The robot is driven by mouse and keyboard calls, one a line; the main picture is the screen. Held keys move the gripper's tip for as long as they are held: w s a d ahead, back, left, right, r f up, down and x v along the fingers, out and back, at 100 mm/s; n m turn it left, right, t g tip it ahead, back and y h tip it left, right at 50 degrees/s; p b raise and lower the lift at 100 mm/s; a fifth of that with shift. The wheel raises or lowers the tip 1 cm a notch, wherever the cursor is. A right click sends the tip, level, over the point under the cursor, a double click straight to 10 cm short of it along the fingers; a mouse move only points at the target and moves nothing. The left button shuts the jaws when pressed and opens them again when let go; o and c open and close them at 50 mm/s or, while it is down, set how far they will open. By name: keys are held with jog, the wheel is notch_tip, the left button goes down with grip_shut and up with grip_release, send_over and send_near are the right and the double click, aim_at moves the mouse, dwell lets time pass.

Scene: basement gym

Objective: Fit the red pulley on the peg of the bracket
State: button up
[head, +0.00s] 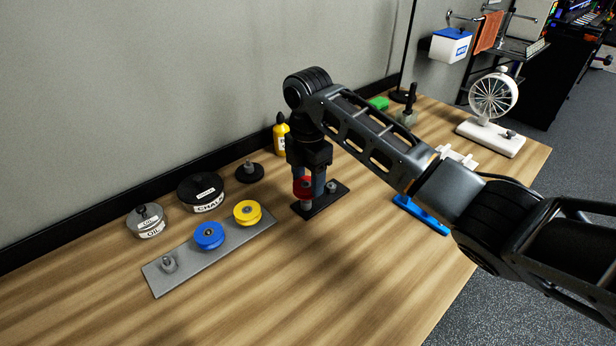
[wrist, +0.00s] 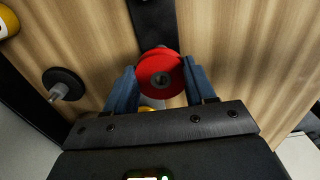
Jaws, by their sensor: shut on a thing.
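My gripper (head: 310,188) points down over a black plate (head: 323,203) with grey posts. It is shut on the red pulley (head: 301,187), which shows face-on between the blue fingers in the wrist view (wrist: 160,66). One grey post (head: 306,205) stands just under the pulley; whether the pulley is around it or above it I cannot tell. A second post (head: 332,187) stands bare at the right. A grey plate (head: 187,252) to the left bears a blue pulley (head: 209,235), a yellow pulley (head: 247,212) and a bare peg (head: 168,262).
A blue item (head: 421,215) lies right, under my arm. The front wood is clear.

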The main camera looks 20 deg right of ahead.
aim_at(308, 189)
jog(key=shift+f+b, duration=0.6)
jog(key=shift+f, duration=0.95)
jog(key=o, duration=1.1)
jog(key=shift+r+b, duration=0.55)
jog(key=shift+r, duration=3.35)
jog(key=shift+d, duration=0.1)
